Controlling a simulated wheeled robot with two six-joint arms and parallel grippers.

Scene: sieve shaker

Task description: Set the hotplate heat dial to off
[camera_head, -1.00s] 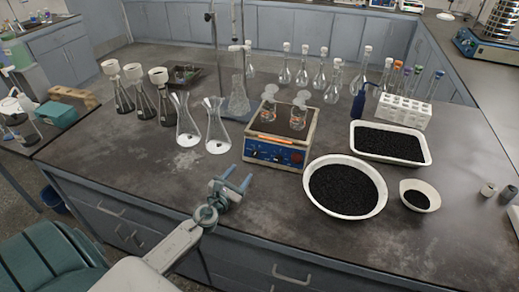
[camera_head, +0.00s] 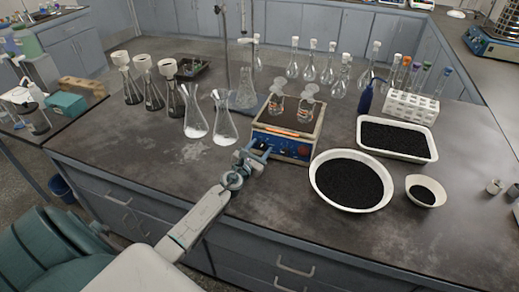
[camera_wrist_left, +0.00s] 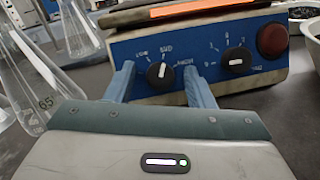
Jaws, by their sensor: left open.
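The hotplate (camera_head: 294,150) stands on the bench with two small flasks on its top. In the left wrist view its blue front panel (camera_wrist_left: 207,48) carries a left black dial (camera_wrist_left: 160,75), a right black dial (camera_wrist_left: 236,61) and a red round knob (camera_wrist_left: 272,41). The left dial's white mark is near upright; the right dial's lies about level. The panel labels are too small to read surely. My left gripper (camera_head: 261,149) is open in front of the panel. Its blue fingers (camera_wrist_left: 158,75) appear on either side of the left dial, not closed on it. My right gripper is not in view.
Two glass flasks (camera_head: 222,118) stand close left of the hotplate, beside my left gripper. A white bowl of black grains (camera_head: 351,204) lies to its right, with a white tray (camera_head: 427,148) behind. The bench front left of the gripper is clear.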

